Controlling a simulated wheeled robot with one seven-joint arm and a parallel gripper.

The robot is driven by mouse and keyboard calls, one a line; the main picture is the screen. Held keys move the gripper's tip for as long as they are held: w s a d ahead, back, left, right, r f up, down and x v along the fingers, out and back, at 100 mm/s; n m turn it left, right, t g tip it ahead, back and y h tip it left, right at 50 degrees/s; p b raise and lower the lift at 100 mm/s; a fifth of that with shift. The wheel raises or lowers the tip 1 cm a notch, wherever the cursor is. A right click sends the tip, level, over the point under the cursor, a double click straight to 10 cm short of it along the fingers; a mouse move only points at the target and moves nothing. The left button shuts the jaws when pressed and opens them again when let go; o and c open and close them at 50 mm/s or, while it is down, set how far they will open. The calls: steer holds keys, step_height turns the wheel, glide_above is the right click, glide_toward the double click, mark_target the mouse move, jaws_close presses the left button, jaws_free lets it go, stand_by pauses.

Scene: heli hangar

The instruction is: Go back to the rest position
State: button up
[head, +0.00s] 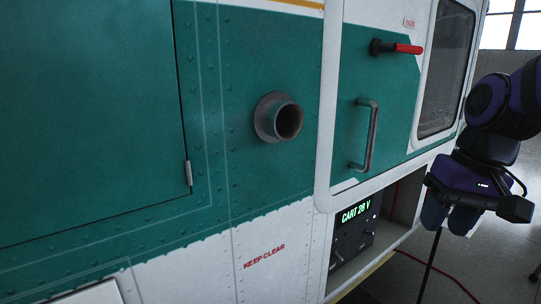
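My gripper (449,217) is at the right of the head view, pointing down, with my dark purple arm above it. Its two blunt fingers are side by side, and I cannot tell whether they are open or shut. I see nothing clearly held between them. The gripper appears in front of the floor, to the right of the helicopter's green and white side (265,190), and does not overlap the door handle (367,135).
The door has a red-tipped lever (397,47) and a window (445,70). A round pipe stub (279,118) sticks out of the panel. A lit box reading "CART 28 V" (354,232) sits in a low recess. A thin black line and a red cable (437,277) show near the floor.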

steer(key=s+d+r+t+h, duration=0.2)
steer(key=s+d+r+t, duration=0.1)
steer(key=s, duration=0.3)
steer(key=shift+s+d+r+n+t, duration=0.15)
steer(key=shift+s+r+n+t, duration=0.2)
steer(key=shift+r+t, duration=0.45)
steer(key=shift+w+f, duration=0.1)
steer(key=shift+f, duration=0.1)
